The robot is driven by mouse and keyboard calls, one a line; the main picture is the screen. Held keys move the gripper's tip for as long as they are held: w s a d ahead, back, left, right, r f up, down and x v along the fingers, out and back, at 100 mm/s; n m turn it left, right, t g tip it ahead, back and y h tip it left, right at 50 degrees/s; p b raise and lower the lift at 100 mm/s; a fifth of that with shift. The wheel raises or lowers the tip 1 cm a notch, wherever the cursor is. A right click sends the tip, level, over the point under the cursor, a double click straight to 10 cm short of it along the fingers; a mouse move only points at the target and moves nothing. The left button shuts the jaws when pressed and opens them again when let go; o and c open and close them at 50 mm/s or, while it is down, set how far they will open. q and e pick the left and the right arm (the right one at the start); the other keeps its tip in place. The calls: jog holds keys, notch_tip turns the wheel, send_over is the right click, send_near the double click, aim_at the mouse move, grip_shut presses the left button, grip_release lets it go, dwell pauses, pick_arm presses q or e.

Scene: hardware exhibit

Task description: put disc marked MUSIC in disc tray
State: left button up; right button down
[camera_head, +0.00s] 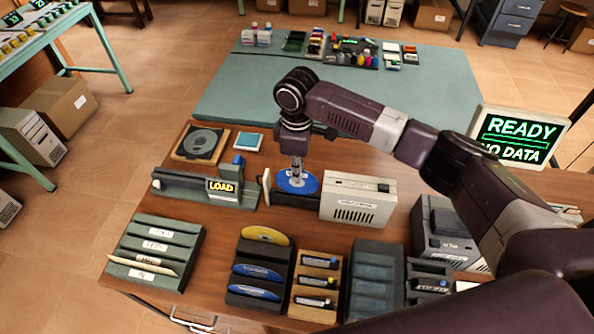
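A blue disc (309,183) lies face up on a dark base, just left of a beige drive-like box (358,201). My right gripper (297,182) points straight down over this disc, its narrow fingers at or very near the disc's middle. I cannot tell whether they grip it. The disc's label is not readable, so I cannot confirm MUSIC. A dark rack (240,301) holds a yellow disc (265,236) and two blue discs, their labels too small to read. A wooden tray (184,156) with a dark round recess sits at the back left. My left gripper is not in view.
A sliding fixture (180,187) with a LOAD sign stands left of the gripper. Slotted racks (157,240) and a cartridge holder (315,282) line the front edge. A READY / NO DATA screen (519,137) stands right.

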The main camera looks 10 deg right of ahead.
jog(key=shift+f+b, duration=0.8)
jog(key=shift+f, duration=1.65)
jog(key=c, duration=2.7)
grip_release()
jog(key=o, duration=0.6)
jog(key=shift+r, duration=0.1)
notch_tip(320, 180, up, 8)
jog(key=p, duration=0.8)
jog(key=shift+p, duration=0.3)
